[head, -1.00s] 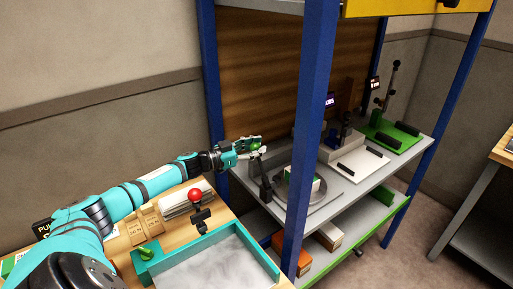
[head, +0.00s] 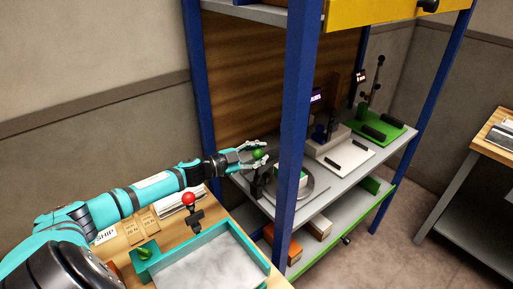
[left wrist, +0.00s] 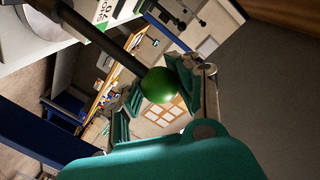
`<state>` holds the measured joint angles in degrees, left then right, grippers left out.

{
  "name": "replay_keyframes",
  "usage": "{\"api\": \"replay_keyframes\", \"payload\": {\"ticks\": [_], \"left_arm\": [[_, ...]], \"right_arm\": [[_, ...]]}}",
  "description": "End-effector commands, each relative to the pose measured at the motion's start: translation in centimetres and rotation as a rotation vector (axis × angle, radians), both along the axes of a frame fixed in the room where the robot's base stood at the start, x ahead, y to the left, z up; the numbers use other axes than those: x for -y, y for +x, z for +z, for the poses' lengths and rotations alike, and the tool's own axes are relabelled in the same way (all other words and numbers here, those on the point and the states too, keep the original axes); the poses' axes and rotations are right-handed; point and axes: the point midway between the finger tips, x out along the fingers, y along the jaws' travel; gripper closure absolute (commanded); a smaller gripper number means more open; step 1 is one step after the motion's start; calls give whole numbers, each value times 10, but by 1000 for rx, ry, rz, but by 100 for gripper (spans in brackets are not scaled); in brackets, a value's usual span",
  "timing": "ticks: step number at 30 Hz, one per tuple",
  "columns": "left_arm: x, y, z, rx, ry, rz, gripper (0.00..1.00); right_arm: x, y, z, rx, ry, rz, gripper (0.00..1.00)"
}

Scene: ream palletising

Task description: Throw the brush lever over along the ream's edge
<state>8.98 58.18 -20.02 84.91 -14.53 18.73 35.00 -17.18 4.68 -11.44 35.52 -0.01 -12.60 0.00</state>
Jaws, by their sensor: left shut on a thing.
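The brush lever (left wrist: 100,40) is a dark rod with a green ball knob (head: 258,154) at its end. My left gripper (head: 260,155) is shut on this knob, above the lever's dark stand (head: 257,183) on the shelf. In the left wrist view the knob (left wrist: 158,86) sits between the teal fingers. The ream (head: 291,174), a small white and green block, lies on a round grey plate (head: 312,193) right of the lever. The front blue post partly hides ream and plate. My right gripper is not in view.
The blue upright (head: 292,150) stands close to the right of my left gripper. A teal-rimmed tray (head: 240,234) and a red ball knob (head: 189,199) are on the wooden table in front. A white device (head: 340,152) and green base (head: 377,130) stand farther along the shelf.

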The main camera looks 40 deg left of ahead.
Motion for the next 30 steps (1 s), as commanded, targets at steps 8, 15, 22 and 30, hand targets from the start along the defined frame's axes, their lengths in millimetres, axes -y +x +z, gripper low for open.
{"api": "replay_keyframes", "payload": {"ticks": [8,15,22,30], "left_arm": [[5,-3,-4,7,52,1,100],[5,-3,-5,7,54,1,100],[5,-3,-5,7,52,1,59],[6,-2,-2,11,50,0,43]], "right_arm": [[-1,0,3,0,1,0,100],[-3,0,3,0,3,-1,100],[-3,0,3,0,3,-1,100],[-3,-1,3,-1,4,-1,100]]}}
